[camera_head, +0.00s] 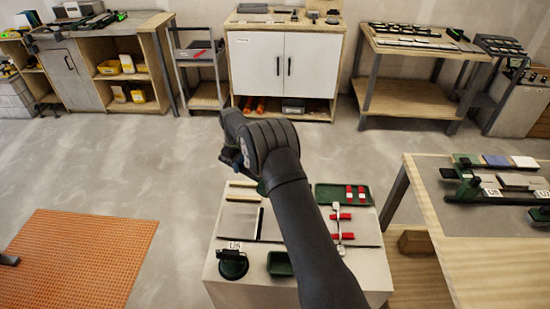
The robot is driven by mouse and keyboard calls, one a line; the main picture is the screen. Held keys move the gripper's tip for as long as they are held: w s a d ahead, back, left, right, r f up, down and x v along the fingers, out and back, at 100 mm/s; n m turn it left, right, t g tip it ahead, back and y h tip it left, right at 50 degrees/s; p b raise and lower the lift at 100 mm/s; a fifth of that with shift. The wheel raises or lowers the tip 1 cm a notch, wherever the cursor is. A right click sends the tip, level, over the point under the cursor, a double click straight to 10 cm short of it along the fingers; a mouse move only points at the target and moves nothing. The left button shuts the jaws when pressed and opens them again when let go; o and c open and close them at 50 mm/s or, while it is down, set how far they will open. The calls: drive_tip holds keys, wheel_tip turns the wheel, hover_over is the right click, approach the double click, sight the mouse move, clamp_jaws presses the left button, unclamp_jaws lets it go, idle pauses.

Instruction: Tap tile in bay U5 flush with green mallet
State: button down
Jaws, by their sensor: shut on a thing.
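My gripper (238,160) is above the far edge of the pale work stand, mostly hidden by my own wrist. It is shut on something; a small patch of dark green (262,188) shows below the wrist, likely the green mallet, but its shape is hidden. Below, grey tile (238,220) lies on the stand's top left of my arm, with a cream strip and a dark gap beside it. A small white label (234,245) stands at the front; it seems to read U5, but is too small to be sure. My forearm covers the middle of the stand.
Right of my arm are a white bar with red clips (342,216) and a green tray (330,194) with red pieces. A round green tool (232,265) and a green box (279,263) sit at the front. A wooden table (480,255) stands right; the left floor has orange matting (80,255).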

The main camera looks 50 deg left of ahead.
drive_tip(key=s+a+f+n, duration=0.1)
drive_tip(key=s+a+n, duration=0.15)
drive_tip(key=s, duration=0.55)
drive_tip(key=s+a+f+n, duration=0.1)
drive_tip(key=s+a+f, duration=0.15)
drive_tip(key=s, duration=0.45)
drive_tip(key=shift+s+a+f, duration=0.1)
drive_tip(key=shift+a+f, duration=0.1)
drive_tip(key=shift+f, duration=0.95)
drive_tip(key=shift+a+f, duration=0.2)
drive_tip(key=shift+f, duration=0.9)
wheel_tip(320, 180, down, 5)
drive_tip(key=shift+r, duration=2.85)
